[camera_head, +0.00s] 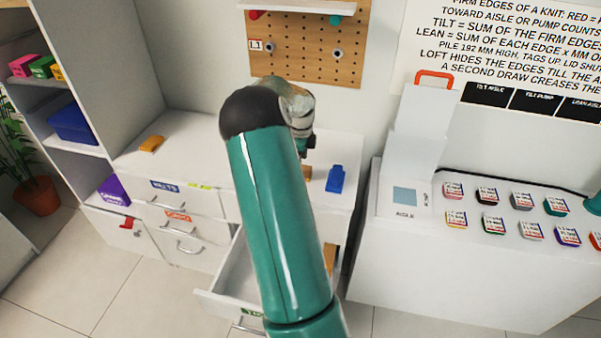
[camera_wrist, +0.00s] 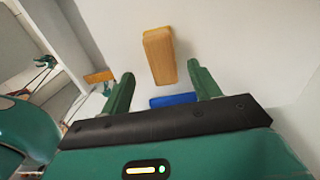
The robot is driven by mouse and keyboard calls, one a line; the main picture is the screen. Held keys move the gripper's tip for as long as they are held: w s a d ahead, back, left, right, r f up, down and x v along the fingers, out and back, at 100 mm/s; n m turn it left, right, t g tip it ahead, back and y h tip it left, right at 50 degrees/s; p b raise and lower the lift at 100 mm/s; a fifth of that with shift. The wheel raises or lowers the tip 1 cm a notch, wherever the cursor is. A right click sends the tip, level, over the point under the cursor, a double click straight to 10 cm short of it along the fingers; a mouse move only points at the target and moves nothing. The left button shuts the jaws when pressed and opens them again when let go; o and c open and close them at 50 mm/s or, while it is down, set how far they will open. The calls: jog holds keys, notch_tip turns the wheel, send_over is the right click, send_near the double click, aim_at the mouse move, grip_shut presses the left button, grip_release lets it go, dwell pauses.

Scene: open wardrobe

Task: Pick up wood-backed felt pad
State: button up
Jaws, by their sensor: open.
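A long wooden block (camera_wrist: 159,55), which looks like the wood-backed pad, lies on the white cabinet top in the wrist view. In the head view a small part of a wooden piece (camera_head: 307,172) shows beside my arm; the rest is hidden. My gripper (camera_wrist: 161,76) is open and empty, its two green fingers apart, with no visible contact with the block. In the head view my arm hides most of the gripper.
A blue object (camera_head: 336,178) stands on the cabinet top close by; a blue piece (camera_wrist: 172,100) shows between my fingers. Another wooden piece (camera_head: 329,255) is by the open drawer (camera_head: 225,302). A yellow-orange object (camera_head: 151,144) lies at left. A pegboard (camera_head: 285,60) stands behind.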

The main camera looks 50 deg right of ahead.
jog(key=f, duration=0.4)
jog(key=shift+w+d+f, duration=0.15)
jog(key=shift+w+f, duration=0.05)
jog(key=shift+f, duration=0.05)
jog(key=c, duration=1.2)
jog(key=shift+o, duration=0.2)
jog(key=shift+r, duration=0.15)
jog(key=shift+r, duration=0.55)
notch_tip(320, 180, up, 2)
jog(key=shift+r, duration=0.15)
jog(key=s+a+r, duration=0.2)
jog(key=a+r, duration=0.7)
jog(key=a, duration=0.5)
jog(key=shift+r, duration=0.2)
